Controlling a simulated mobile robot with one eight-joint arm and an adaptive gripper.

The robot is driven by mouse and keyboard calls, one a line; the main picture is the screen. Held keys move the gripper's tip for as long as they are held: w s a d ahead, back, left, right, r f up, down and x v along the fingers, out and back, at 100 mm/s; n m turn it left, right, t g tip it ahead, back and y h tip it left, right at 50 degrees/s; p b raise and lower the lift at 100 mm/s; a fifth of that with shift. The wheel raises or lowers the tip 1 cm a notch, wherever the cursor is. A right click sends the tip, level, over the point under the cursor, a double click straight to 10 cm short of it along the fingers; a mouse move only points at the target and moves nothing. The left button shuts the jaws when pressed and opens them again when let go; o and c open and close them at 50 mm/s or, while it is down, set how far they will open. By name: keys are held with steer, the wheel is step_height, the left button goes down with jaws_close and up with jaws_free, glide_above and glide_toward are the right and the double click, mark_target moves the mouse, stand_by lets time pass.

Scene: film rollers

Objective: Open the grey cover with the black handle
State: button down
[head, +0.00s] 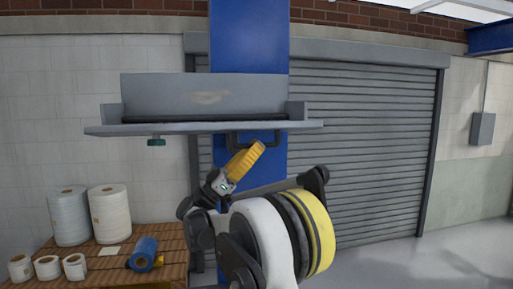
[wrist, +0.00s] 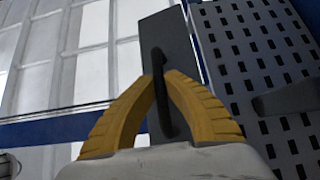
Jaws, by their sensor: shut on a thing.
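The grey cover (head: 160,97) is a wide panel with a flat ledge along its lower edge, high in front of the blue column in the head view. The black handle (head: 277,138) hangs under the ledge, right of its middle. My gripper (head: 257,148) reaches up to it from below with its yellow fingers. In the wrist view the yellow fingers close from both sides on the handle (wrist: 158,70), which stands against a grey plate.
A wooden slatted table (head: 85,248) at lower left carries several white rolls, a blue roll (head: 143,254) and a pale roll (head: 110,210). A green knob (head: 156,142) hangs under the ledge's left side. A grey roller shutter (head: 370,150) stands behind; the floor at right is clear.

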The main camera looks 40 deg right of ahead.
stand_by(0.4)
steer(key=c, duration=1.4)
jaws_free()
steer(key=shift+w+d, duration=0.1)
steer(key=v, duration=1.2)
steer(key=shift+c, duration=0.5)
